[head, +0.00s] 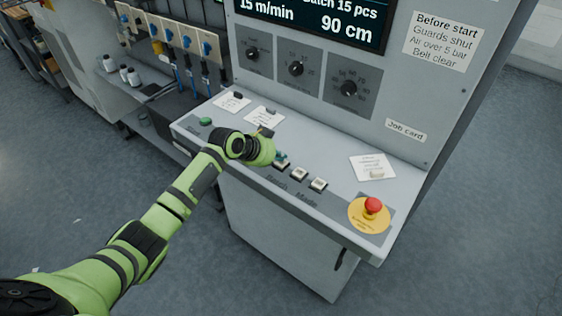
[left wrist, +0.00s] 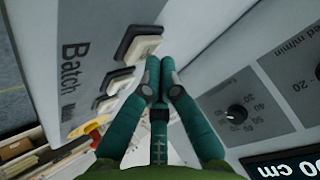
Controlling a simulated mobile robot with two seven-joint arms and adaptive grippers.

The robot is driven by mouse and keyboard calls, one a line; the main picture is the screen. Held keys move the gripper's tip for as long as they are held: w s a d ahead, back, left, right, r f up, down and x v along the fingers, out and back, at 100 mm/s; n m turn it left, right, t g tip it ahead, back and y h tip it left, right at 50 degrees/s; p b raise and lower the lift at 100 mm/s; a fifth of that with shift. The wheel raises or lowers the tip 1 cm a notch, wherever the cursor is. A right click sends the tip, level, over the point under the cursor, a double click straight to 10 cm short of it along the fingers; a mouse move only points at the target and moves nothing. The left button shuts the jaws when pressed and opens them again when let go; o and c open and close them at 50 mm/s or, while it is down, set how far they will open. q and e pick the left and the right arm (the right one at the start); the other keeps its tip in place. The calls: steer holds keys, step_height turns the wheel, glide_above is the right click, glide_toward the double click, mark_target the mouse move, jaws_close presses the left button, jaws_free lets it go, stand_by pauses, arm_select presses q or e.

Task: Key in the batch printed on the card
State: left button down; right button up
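The control console has a row of pale square keys (head: 299,174) on its sloped panel, with the printed words Batch and Mode below them. The display (head: 318,14) reads 15 m/min, Batch 15 pcs and 90 cm. A white card (head: 372,167) lies at the right, below the Job card label (head: 405,130); its print is too small to read. My left gripper (head: 280,156) is at the leftmost key of the row. In the left wrist view its teal fingers (left wrist: 161,65) are together and empty, close beside a Batch key (left wrist: 143,44); contact is unclear. My right gripper is out of view.
A red emergency button (head: 373,205) on a yellow disc is at the panel's right front. A green button (head: 206,121) and more white cards (head: 233,101) are at the left. Three dials (head: 297,69) sit on the upright face.

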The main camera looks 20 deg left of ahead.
mark_target(279, 163)
arm_select(q)
steer(key=shift+f, duration=0.45)
steer(key=shift+r, duration=0.1)
stand_by(0.4)
steer(key=shift+r+p, duration=0.55)
steer(key=shift+r, duration=0.2)
step_height(279, 163, up, 5)
steer(key=p, duration=0.4)
steer(key=shift+r+p, duration=0.1)
steer(key=shift+p, duration=0.2)
stand_by(0.3)
